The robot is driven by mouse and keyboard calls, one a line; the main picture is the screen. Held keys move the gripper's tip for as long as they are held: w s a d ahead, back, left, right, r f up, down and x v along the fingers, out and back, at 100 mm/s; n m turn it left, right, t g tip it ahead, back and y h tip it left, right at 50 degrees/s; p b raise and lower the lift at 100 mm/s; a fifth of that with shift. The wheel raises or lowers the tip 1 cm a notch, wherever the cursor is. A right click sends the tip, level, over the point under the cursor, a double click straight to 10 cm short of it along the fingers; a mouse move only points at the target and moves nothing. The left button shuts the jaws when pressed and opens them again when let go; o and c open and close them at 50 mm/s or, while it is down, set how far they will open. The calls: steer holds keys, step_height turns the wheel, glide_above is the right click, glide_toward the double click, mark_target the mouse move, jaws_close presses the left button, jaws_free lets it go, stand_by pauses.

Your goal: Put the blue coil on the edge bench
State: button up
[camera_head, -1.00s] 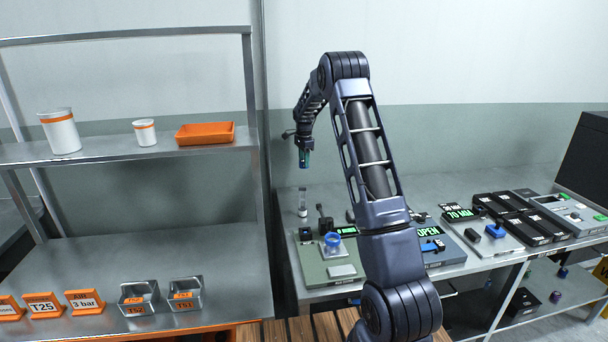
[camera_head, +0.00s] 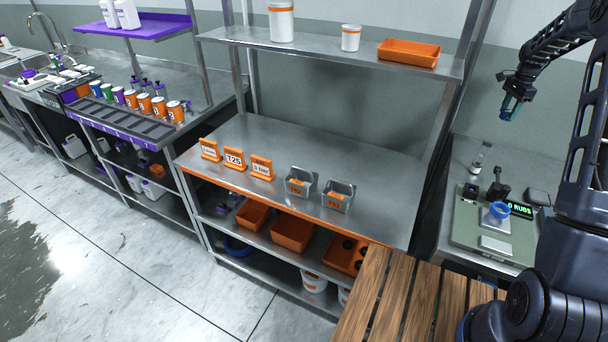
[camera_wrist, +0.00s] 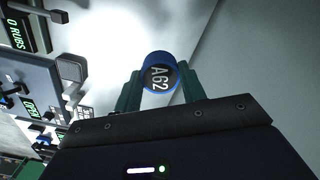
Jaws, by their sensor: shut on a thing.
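My gripper (camera_head: 511,108) is raised at the upper right of the head view, with teal fingers pointing down. In the wrist view my gripper (camera_wrist: 158,90) is shut on a blue coil (camera_wrist: 159,76) with a dark end face marked A62. In the head view the coil is too small to make out clearly. A steel bench with an orange front edge (camera_head: 290,203) stands in the middle of the head view, left of and below my gripper. No label in view names it as the edge bench.
The bench carries orange signs (camera_head: 235,159) and two small metal bins (camera_head: 338,197); its back middle is clear. An upper shelf (camera_head: 330,52) overhangs it, with white containers and an orange tray (camera_head: 408,53). A green device (camera_head: 475,232) with a blue ring (camera_head: 499,210) stands right.

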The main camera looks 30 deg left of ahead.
steer(key=s+d+f+n, duration=0.4)
steer(key=s+f+n, duration=0.4)
steer(key=f+n, duration=0.1)
steer(key=s+a+r, duration=0.3)
steer(key=s+r, duration=0.1)
steer(key=s, duration=0.4)
steer(key=s+a+r, duration=0.3)
steer(key=s, duration=0.4)
steer(key=s+a+r, duration=0.3)
steer(key=s+r, duration=0.1)
steer(key=s, duration=0.4)
steer(key=s+a+r+m, duration=0.25)
steer(key=s+a, duration=0.25)
steer(key=a, duration=0.5)
steer(key=s+a+r+m, duration=0.25)
steer(key=s+a, duration=0.25)
steer(key=a, duration=0.5)
steer(key=n, duration=0.1)
glide_above(385, 205)
step_height(385, 205, down, 10)
steer(key=r, duration=0.1)
step_height(385, 205, down, 20)
steer(key=shift+f, duration=0.25)
steer(key=shift+f, duration=0.1)
